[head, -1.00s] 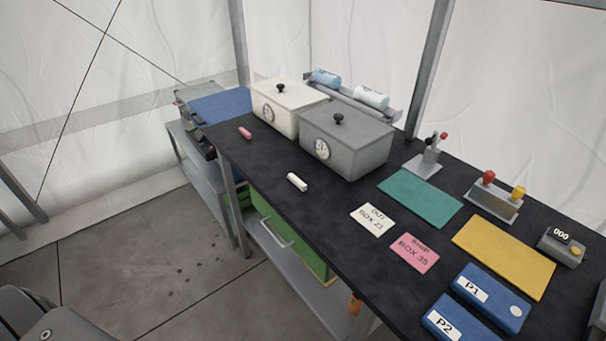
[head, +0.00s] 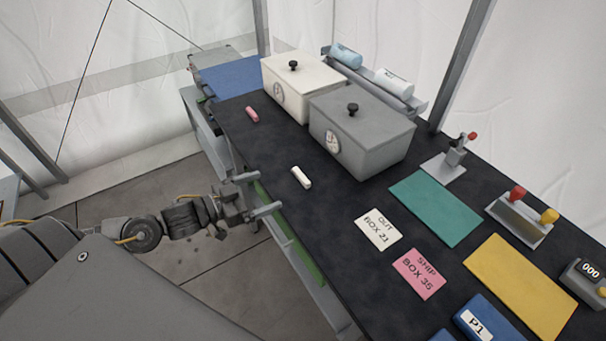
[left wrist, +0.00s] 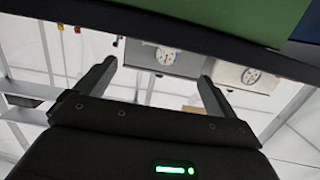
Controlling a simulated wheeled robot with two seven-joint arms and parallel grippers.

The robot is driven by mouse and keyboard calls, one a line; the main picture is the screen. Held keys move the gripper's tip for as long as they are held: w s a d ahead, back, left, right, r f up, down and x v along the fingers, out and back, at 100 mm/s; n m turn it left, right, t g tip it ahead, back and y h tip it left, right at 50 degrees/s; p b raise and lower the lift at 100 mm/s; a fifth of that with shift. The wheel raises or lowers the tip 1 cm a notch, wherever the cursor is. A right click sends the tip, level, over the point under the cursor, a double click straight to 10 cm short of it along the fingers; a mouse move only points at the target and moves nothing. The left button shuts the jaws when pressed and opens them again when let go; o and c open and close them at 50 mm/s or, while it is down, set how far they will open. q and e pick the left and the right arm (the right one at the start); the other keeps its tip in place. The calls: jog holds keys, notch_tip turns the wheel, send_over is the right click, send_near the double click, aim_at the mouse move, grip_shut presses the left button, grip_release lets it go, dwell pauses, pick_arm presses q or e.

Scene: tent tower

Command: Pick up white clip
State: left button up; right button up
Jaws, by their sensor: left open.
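The white clip (head: 301,177) lies on the black tabletop (head: 290,225), in front of the grey lidded box. My left gripper (head: 266,196) is open and empty at the table's front edge, to the left of the clip and apart from it. In the left wrist view its two fingers (left wrist: 158,80) stand wide apart with nothing between them, with the dark table edge beyond. The clip cannot be made out in that view. My right gripper is not in view.
A white lidded box (head: 300,90) and a grey lidded box (head: 360,132) stand behind the clip. A pink clip (head: 252,114) lies farther left. A white card (head: 378,229), a pink card (head: 419,273) and a teal mat (head: 436,207) lie to the right. The tabletop around the clip is clear.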

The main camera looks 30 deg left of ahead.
pick_arm(q)
send_near(299, 176)
jog(key=x, duration=0.3)
jog(key=shift+s+d+f+p, duration=0.1)
jog(key=shift+d+p, duration=0.15)
jog(key=shift+p, duration=0.1)
jog(key=shift+w+d, duration=0.1)
jog(key=shift+w, duration=0.2)
jog(key=p+x, duration=0.1)
jog(key=x, duration=0.2)
jog(key=shift+w+d+p, duration=0.1)
jog(key=shift+w+p, duration=0.2)
jog(key=shift+w, duration=0.1)
jog(key=shift+w+d+f, duration=0.15)
jog(key=shift+w+d, duration=0.1)
jog(key=shift+w, duration=0.15)
jog(key=c, duration=1)
jog(key=shift+c, duration=0.2)
